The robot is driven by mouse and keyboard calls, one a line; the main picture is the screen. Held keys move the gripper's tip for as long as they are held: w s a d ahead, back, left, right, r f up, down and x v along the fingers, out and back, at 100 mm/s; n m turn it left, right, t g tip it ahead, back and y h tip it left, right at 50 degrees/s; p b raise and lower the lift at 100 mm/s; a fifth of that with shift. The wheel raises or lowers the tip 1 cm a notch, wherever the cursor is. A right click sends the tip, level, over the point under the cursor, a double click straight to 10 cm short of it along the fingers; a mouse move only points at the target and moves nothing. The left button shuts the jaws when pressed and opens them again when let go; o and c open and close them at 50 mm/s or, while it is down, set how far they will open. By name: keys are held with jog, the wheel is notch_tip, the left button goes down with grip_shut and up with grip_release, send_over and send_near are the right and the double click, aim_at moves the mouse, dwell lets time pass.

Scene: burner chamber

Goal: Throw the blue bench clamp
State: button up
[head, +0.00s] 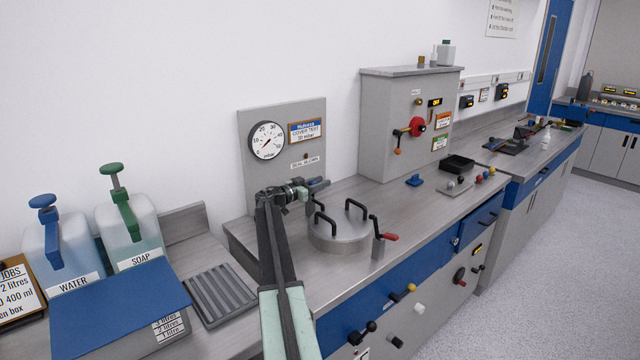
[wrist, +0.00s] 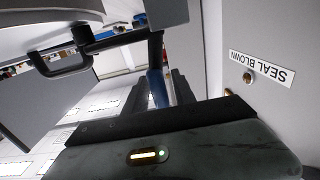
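The blue bench clamp (head: 318,184) stands at the left of the round lid (head: 338,236) on the steel bench. Its blue grip points to the right in the head view, partly hidden by my gripper (head: 302,190). In the wrist view the blue grip (wrist: 157,88) lies between the two fingers of my gripper (wrist: 164,85). The fingers stand apart on either side of it, with a narrow gap beside the grip. Whether a finger touches the grip I cannot tell. A dark rod runs up from the grip.
The lid has two black loop handles. A gauge panel (head: 285,145) rises behind my gripper. A grey cabinet (head: 398,120) stands farther right. Water and soap tanks (head: 130,235) are at the left.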

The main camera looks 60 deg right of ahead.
grip_shut()
jog(key=shift+s+f, duration=0.1)
dwell(1.0)
jog(key=shift+w+a, duration=0.1)
jog(key=shift+w, duration=0.15)
